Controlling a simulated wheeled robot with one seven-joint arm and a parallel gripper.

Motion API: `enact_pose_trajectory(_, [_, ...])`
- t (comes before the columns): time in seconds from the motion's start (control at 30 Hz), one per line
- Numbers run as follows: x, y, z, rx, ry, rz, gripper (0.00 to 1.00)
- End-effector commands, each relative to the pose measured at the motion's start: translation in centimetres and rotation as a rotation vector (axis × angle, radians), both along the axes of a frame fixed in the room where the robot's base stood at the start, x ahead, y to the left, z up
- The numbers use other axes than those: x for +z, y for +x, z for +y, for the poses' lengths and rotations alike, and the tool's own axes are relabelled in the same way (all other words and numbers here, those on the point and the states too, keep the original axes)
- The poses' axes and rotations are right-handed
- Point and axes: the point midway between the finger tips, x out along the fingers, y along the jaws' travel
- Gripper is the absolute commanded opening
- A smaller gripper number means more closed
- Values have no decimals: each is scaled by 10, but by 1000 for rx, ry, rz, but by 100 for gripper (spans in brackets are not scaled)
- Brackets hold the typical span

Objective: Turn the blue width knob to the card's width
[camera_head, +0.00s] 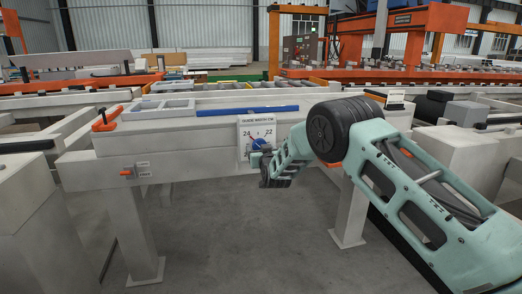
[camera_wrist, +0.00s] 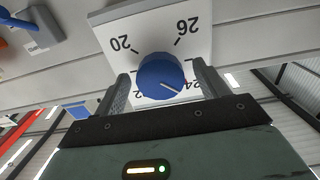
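The blue width knob (camera_head: 258,144) sits on a white dial plate (camera_head: 243,122) headed "GUIDE WIDTH CM" on the front of the pale beam. In the wrist view the knob (camera_wrist: 160,72) appears upside down, with 20, 26, 24 and a partly hidden 22 around it. Its white line points toward 24. My gripper (camera_head: 266,158) is at the dial, partly covering it in the head view. In the wrist view the gripper (camera_wrist: 162,84) is open, one finger on each side of the knob, with visible gaps. I cannot identify or read the card with certainty.
A blue bar (camera_head: 262,110) lies on the beam above the dial. An orange-handled clamp (camera_head: 107,118) stands at the beam's left end, and a small orange switch (camera_head: 127,173) is on its front. The grey floor (camera_head: 225,235) under the beam is clear between its legs.

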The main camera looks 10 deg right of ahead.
Motion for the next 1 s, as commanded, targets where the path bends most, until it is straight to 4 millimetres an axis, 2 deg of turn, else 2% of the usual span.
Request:
enact_pose_trajectory(0.23, [2, -1, 0, -1, 1, -3, 73])
enact_pose_trajectory(0.37, [3, -9, 0, -1, 1, -2, 73])
enact_pose_trajectory(0.57, [4, -41, 0, -1, 0, 0, 73])
enact_pose_trajectory(1.0, [3, -133, 0, 1, 0, 0, 73])
